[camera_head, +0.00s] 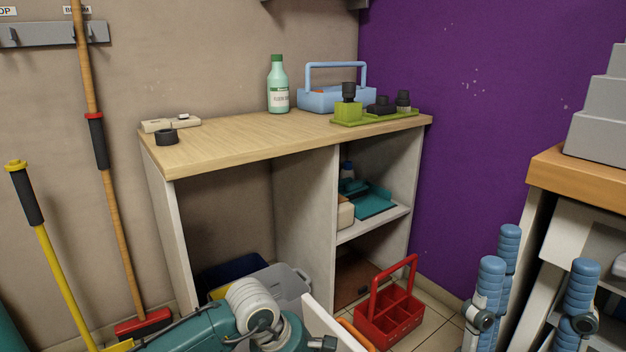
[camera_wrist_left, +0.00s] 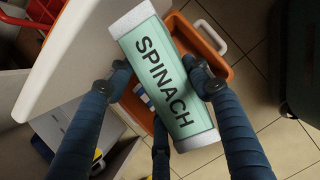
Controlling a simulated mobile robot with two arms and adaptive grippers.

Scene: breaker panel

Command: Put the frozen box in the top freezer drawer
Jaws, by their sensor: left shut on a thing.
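The frozen box (camera_wrist_left: 165,75) is a teal package with white ends, marked SPINACH. In the left wrist view it lies tilted between the dark blue fingers of my left gripper (camera_wrist_left: 160,80), which is shut on it. In the head view neither the box nor the left gripper's fingers can be made out; a teal and white part of my arm shows at the bottom. My right gripper (camera_head: 540,255) has its blue fingers spread at the lower right, with nothing seen between them. I cannot identify a freezer drawer with certainty in either view.
An orange bin (camera_wrist_left: 237,82) is below the held box. A white panel (camera_wrist_left: 70,50) is close at its left. A red caddy (camera_head: 390,322) stands on the floor by the wooden-topped shelf unit (camera_head: 240,137). Brooms lean at the left. A wooden-topped counter (camera_head: 575,172) stands at the right.

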